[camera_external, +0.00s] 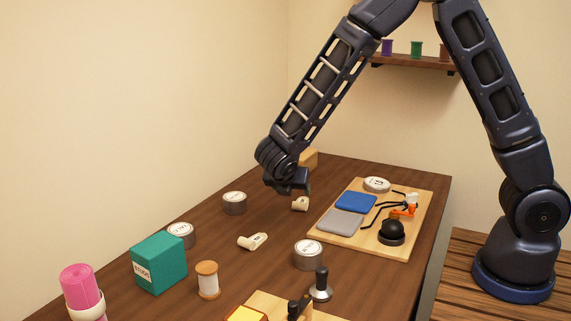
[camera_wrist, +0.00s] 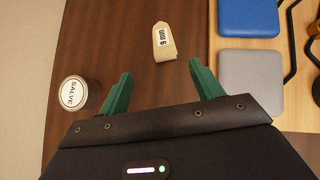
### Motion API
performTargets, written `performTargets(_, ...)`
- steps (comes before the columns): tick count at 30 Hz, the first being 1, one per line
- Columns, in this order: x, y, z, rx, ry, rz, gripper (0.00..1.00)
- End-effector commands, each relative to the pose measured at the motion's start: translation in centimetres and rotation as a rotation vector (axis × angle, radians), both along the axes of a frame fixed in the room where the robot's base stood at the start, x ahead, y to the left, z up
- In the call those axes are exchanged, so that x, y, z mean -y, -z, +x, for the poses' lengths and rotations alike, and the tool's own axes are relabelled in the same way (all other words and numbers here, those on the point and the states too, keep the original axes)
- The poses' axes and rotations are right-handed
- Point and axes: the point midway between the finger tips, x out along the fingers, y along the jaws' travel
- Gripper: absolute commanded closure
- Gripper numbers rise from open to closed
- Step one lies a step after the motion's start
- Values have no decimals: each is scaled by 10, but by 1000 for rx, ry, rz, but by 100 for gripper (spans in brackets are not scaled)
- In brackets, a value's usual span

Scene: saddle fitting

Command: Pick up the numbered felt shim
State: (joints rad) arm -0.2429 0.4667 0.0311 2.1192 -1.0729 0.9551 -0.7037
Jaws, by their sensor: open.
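A cream felt shim (camera_wrist: 163,42) with a white label and dark print, a digit like 6 or 9, lies on the brown table in the wrist view. It also shows in the external view as a small cream piece (camera_external: 300,204) just below my gripper (camera_external: 291,191). In the wrist view my gripper (camera_wrist: 161,72) is open, with two green fingers apart and nothing between them. The shim lies beyond the fingertips, roughly in line with the gap. A second cream piece with a label (camera_external: 252,241) lies nearer the camera in the external view.
A salve tin (camera_wrist: 74,92) stands left of my fingers. A wooden board (camera_external: 328,240) at right holds a blue pad (camera_external: 356,202), a grey pad (camera_external: 340,221) and tools. Another tin (camera_external: 308,255), a spool (camera_external: 207,281) and a teal box (camera_external: 158,263) stand nearer the camera.

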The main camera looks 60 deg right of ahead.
Motion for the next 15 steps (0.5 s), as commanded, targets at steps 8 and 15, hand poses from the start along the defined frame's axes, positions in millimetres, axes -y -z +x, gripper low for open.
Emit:
performTargets(8, 25, 25, 4, -2, 4, 0, 35)
performTargets(15, 37, 39, 7, 0, 2, 1, 35)
